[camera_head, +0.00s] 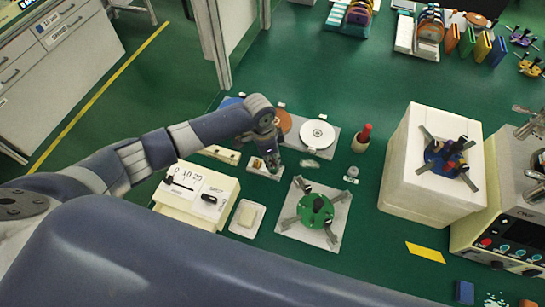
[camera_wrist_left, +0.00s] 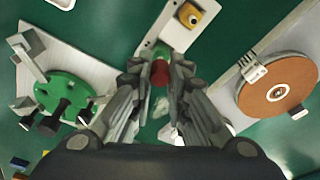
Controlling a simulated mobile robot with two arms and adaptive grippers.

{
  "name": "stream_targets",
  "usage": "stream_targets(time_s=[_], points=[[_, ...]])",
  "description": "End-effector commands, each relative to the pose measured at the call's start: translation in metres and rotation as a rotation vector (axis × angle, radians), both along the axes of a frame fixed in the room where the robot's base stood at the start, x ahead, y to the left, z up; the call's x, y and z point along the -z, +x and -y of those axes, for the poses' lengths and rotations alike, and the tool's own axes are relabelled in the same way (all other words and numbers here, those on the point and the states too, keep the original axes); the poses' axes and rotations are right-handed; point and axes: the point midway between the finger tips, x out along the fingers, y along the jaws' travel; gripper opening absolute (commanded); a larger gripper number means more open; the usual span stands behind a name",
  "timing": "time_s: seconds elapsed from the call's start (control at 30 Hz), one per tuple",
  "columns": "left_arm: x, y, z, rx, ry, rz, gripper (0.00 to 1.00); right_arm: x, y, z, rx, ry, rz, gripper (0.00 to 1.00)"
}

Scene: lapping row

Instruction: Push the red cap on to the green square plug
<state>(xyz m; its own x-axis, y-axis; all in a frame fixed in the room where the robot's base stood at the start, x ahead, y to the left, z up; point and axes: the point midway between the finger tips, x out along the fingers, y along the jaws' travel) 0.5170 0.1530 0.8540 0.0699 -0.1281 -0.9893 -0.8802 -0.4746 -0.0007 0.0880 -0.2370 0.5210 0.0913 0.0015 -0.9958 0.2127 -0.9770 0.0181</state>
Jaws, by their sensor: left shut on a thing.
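In the left wrist view the red cap (camera_wrist_left: 160,73) sits between the fingertips of my left gripper (camera_wrist_left: 159,68), which is shut on it. A green piece (camera_wrist_left: 161,49), which looks like the square plug, shows just beyond the cap at the end of a pale block (camera_wrist_left: 176,37). Whether cap and plug touch, I cannot tell. In the head view my left gripper (camera_head: 274,163) is over the pale block (camera_head: 260,172), and it hides the cap and plug. My right gripper is not in view.
A green round fixture (camera_head: 315,208) with grey arms stands close by on a pale plate. A white disc (camera_head: 318,134) lies behind. A red-topped tool (camera_head: 365,132) stands to the right, beside a white block (camera_head: 398,170). A cream box (camera_head: 197,193) stands to the left.

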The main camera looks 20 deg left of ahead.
Motion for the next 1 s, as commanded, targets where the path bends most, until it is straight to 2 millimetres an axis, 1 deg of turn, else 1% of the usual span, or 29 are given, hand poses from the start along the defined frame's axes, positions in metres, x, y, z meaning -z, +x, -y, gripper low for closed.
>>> stream_targets(time_s=[0.77,0.8,0.87,0.9,1.0], points=[[0.021,0.0,0.0,0.0,0.0,0.0,0.07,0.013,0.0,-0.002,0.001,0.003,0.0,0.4],[0.02,0.0,0.0,0.0,0.0,0.0,0.2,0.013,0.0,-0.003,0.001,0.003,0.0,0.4],[0.02,0.0,0.0,0.0,0.0,0.0,0.34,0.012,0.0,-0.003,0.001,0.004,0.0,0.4],[0.02,0.0,0.0,0.0,0.0,0.0,0.39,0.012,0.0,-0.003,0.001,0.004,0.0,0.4],[0.02,0.0,0.0,0.0,0.0,0.0,0.39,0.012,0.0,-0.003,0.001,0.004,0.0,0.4]])
